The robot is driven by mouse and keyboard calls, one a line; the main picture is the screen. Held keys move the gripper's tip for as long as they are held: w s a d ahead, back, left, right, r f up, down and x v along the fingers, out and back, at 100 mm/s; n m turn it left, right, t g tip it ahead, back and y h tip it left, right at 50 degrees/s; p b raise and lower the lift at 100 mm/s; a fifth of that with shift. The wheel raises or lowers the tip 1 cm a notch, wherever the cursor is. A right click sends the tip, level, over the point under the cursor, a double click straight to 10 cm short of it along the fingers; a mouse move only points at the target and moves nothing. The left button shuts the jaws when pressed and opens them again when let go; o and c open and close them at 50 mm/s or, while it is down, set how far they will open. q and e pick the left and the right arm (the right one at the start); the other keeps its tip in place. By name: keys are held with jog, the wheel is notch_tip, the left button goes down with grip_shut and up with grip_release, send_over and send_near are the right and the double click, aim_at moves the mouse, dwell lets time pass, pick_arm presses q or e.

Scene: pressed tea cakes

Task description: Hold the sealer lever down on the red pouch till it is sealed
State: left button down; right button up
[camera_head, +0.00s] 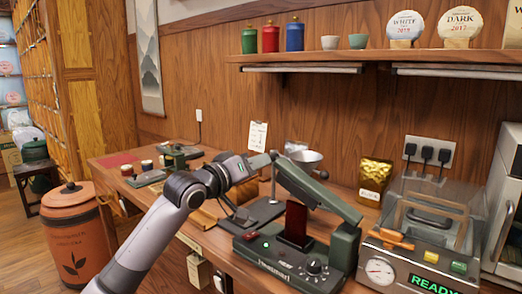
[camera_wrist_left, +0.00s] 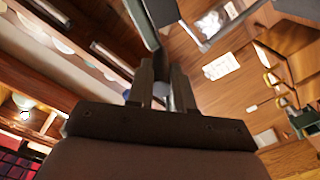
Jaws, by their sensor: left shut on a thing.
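The dark green sealer (camera_head: 277,272) stands on the counter with a small green light lit on its front. Its green lever (camera_head: 318,193) is raised, slanting up to the left from the hinge at the right. The dark red pouch (camera_head: 296,222) stands upright at the sealer, below the lever. My left gripper (camera_head: 266,160) is shut on the lever's raised free end. In the left wrist view the two fingers (camera_wrist_left: 163,88) are close together, with the grip partly hidden. My right gripper is in neither view.
A vacuum machine (camera_head: 425,235) with a clear lid and a "READY" display stands right of the sealer. A gold pouch (camera_head: 375,180) and a scale with a metal bowl (camera_head: 305,158) are behind. A shelf (camera_head: 400,56) with canisters and cups runs above. A terracotta bin (camera_head: 75,235) stands left.

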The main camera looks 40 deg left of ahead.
pick_arm(q)
notch_tip(320, 180, down, 9)
jog(key=a+n, duration=0.2)
jog(key=n, duration=0.2)
jog(key=shift+n+b, duration=0.3)
jog(key=shift+b, duration=0.15)
jog(key=shift+w, duration=0.1)
jog(key=c, duration=1)
grip_release()
jog(key=shift+w+a+f, duration=0.1)
jog(key=shift+s+a, duration=0.15)
jog(key=shift+s, duration=1.7)
jog(key=shift+s+a, duration=0.1)
jog(key=shift+s, duration=1.7)
